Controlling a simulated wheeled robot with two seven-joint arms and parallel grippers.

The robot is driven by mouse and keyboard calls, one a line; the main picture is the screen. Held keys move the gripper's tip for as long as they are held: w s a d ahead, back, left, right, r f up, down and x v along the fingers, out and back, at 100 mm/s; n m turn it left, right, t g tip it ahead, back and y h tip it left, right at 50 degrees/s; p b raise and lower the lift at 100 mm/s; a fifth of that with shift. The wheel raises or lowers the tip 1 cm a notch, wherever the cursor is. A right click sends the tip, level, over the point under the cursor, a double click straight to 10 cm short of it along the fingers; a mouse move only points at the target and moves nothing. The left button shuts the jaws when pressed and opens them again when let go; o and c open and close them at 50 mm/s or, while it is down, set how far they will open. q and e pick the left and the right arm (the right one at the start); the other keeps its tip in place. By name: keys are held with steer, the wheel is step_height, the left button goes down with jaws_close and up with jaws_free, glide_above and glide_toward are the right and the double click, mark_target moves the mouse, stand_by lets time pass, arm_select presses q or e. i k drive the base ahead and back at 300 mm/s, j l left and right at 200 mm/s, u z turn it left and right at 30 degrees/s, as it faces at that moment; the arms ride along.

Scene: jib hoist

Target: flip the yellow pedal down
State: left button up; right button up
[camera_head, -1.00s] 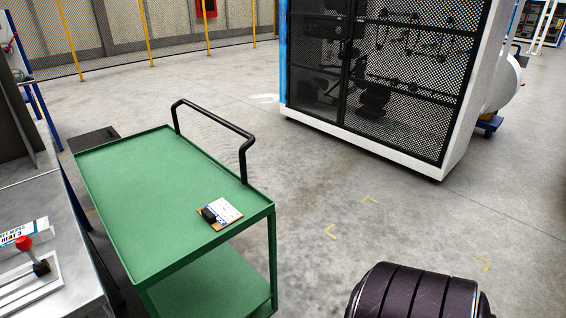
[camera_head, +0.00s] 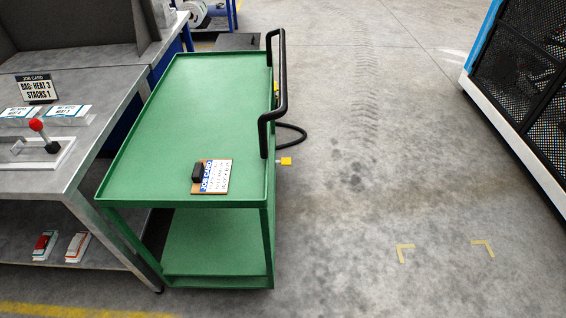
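A small yellow pedal (camera_head: 286,161) shows at the right side of a green cart (camera_head: 150,147), low near the floor and beside the lower end of the cart's black handle. A dark arm or stem seems to join it to the cart, and a black curved hose or cable (camera_head: 298,130) lies just above it. Part of another yellow piece (camera_head: 276,90) shows behind the handle. I cannot tell the pedal's tilt at this size. Neither of my grippers is in view.
A job card with a black block (camera_head: 212,176) lies on the cart top. A metal workbench (camera_head: 75,172) with a red-knobbed lever (camera_head: 38,126) stands close at left. A mesh-fronted cabinet (camera_head: 530,75) is at right. The floor (camera_head: 370,190) between is clear, with yellow corner marks.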

mark_target(284, 162)
steer(key=i+l, duration=0.75)
steer(key=i+l+u, duration=0.1)
steer(key=i+l, duration=1.45)
steer(key=l, duration=0.2)
